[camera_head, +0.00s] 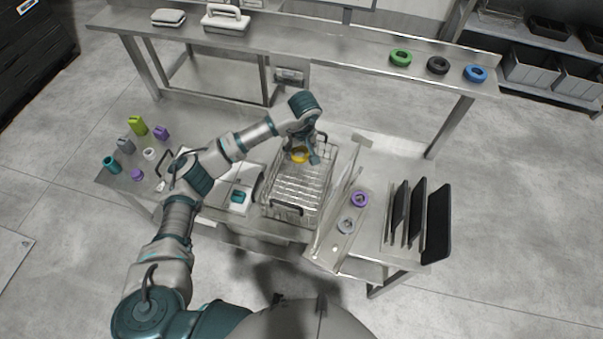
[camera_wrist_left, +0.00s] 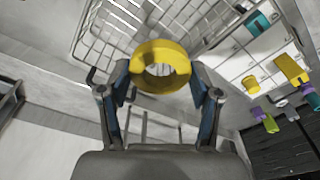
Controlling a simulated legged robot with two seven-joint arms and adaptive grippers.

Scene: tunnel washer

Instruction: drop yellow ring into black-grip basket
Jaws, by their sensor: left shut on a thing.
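The yellow ring (camera_head: 299,154) is held in my left gripper (camera_head: 301,155), whose fingers are shut on it. In the left wrist view the ring (camera_wrist_left: 160,66) sits between the fingertips (camera_wrist_left: 160,80). The wire basket with black grips (camera_head: 297,187) stands on the table below, and the ring appears over its far part in the head view. In the left wrist view the basket's wire side (camera_wrist_left: 130,35) shows beyond the ring. I cannot tell the exact height of the ring over the basket. My right gripper is not in view.
A purple ring (camera_head: 359,199) and a grey ring (camera_head: 345,226) lie right of the basket, near a rack of black panels (camera_head: 437,222). Green (camera_head: 400,57), black (camera_head: 437,65) and blue rings (camera_head: 475,73) lie on the back shelf. Several small coloured objects (camera_head: 137,126) stand at left.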

